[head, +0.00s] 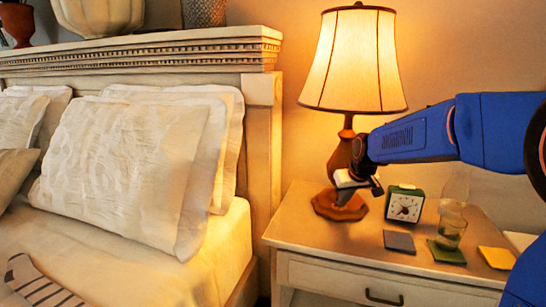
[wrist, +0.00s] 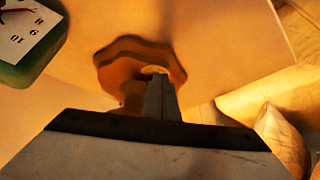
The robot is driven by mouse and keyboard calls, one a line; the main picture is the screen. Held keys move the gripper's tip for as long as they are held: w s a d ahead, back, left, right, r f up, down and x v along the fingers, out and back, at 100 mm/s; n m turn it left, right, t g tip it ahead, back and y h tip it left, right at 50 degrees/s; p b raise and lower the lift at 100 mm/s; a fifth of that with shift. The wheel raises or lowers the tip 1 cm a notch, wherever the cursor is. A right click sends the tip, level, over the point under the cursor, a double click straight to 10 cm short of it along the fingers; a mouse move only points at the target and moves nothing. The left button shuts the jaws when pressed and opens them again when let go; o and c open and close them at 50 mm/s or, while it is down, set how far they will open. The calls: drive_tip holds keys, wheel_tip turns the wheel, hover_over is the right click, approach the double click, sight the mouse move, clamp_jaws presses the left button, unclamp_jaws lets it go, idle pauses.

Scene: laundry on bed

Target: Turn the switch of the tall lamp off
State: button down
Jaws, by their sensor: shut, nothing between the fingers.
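The tall lamp (head: 353,65) stands lit on the nightstand, with a glowing cream shade and a brown wooden stem and base (head: 338,208). The scalloped base also shows in the wrist view (wrist: 125,55). My gripper (head: 350,186) is low beside the lamp's stem, just above the base, and its fingers are shut and empty. In the wrist view the closed fingertips (wrist: 159,80) overlap a small pale spot on the base; I cannot tell whether they touch it. I cannot make out the switch clearly; my gripper covers part of the lamp.
A green clock (head: 405,204) stands close right of my gripper. Coasters (head: 399,242) and a glass (head: 450,232) are on the nightstand (head: 310,250) farther right. The bed (head: 150,265) with pillows is at the left, its headboard post close to the lamp.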

drive_tip(key=shift+w+d, duration=0.2)
drive_tip(key=shift+d, duration=0.7)
drive_tip(key=shift+s+d, duration=0.1)
drive_tip(key=shift+s, duration=0.05)
idle(0.4)
drive_tip(key=shift+s, duration=0.2)
wheel_tip(320, 180, up, 6)
idle(0.6)
drive_tip(key=shift+a+f, duration=0.4)
drive_tip(key=shift+f, duration=0.6)
drive_tip(key=shift+a+f, duration=0.35)
drive_tip(key=shift+f, duration=0.7)
drive_tip(key=shift+a+f, duration=0.4)
drive_tip(key=shift+f, duration=0.6)
